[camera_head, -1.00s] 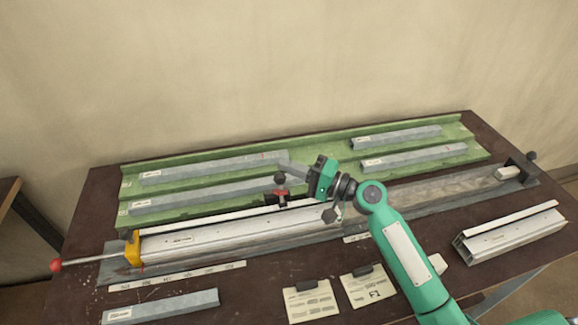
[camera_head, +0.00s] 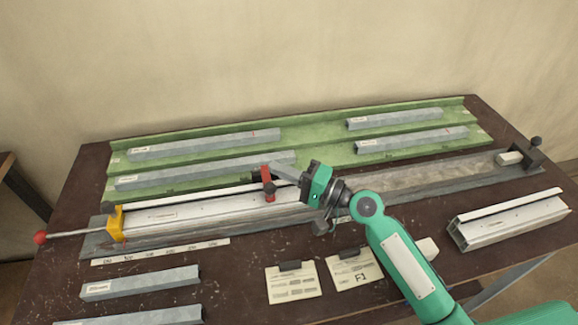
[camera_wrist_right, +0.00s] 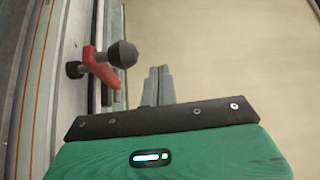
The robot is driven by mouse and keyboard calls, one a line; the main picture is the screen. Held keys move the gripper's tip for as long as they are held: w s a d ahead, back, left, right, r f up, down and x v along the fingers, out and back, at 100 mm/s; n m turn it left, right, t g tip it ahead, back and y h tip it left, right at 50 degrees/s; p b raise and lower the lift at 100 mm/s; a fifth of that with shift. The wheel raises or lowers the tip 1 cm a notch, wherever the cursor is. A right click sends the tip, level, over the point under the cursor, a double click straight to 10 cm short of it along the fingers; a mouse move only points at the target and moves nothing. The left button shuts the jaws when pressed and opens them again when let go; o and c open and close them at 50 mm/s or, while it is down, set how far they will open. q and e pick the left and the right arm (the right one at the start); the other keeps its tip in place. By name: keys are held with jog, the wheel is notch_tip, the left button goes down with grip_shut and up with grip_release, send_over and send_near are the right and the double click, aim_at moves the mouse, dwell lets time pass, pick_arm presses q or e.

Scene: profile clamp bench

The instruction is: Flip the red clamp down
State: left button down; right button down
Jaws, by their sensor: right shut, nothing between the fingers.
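The red clamp (camera_head: 268,188) stands at the back edge of the long pale profile (camera_head: 190,215). I cannot tell whether the pad presses on the profile. My right gripper (camera_head: 274,169) is shut and empty, just right of and behind the clamp. Its closed fingers (camera_wrist_right: 158,86) show apart from the clamp. My left gripper is not in view.
A green rack (camera_head: 322,162) with several grey bars lies behind. A yellow block (camera_head: 115,223) with a red-ball lever (camera_head: 40,238) stands at the left end. A loose white profile (camera_head: 510,220) lies right; paper cards (camera_head: 292,284) and grey bars (camera_head: 140,283) lie in front.

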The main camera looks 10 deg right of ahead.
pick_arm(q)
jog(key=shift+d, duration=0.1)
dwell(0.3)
